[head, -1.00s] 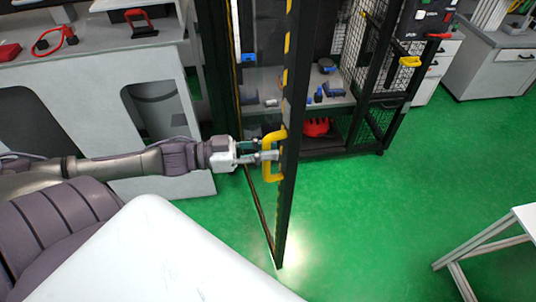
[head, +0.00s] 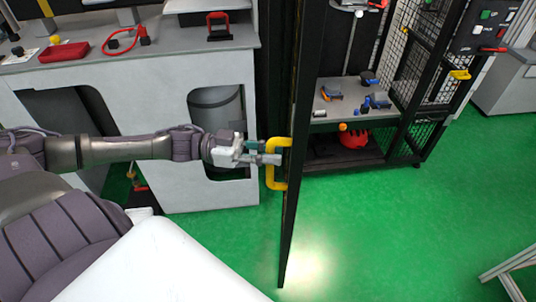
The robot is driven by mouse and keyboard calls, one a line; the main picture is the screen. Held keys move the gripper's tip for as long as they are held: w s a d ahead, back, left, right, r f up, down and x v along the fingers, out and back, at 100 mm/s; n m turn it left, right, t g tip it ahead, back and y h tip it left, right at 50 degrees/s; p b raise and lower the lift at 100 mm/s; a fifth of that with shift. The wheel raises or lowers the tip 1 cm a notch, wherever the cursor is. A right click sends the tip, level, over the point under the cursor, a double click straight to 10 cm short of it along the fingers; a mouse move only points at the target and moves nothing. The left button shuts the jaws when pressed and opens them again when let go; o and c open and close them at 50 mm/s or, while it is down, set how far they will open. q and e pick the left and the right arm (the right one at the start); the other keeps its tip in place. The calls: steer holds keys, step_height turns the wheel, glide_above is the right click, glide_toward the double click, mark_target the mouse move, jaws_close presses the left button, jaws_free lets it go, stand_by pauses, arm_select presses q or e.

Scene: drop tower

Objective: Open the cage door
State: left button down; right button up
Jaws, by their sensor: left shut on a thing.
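The cage door (head: 290,215) is a tall dark panel seen nearly edge-on in the middle of the head view. It stands swung out from the black mesh cage (head: 408,130). A yellow D-shaped handle (head: 271,178) is on its left side. My left gripper (head: 262,158) comes in from the left and is shut on the handle's upright bar. The fingertips are partly hidden at the handle. My right gripper is not in view.
Inside the cage, a shelf (head: 350,113) holds small blue and grey parts, with a red object (head: 354,138) below. A grey workbench (head: 150,65) stands at the left, close behind my left arm. Green floor (head: 390,230) is clear at the right.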

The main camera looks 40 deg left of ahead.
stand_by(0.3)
arm_select(q)
steer(key=c, duration=1.1)
jaws_free()
steer(key=shift+o, duration=0.2)
steer(key=v, duration=1.2)
steer(key=shift+f, duration=0.1)
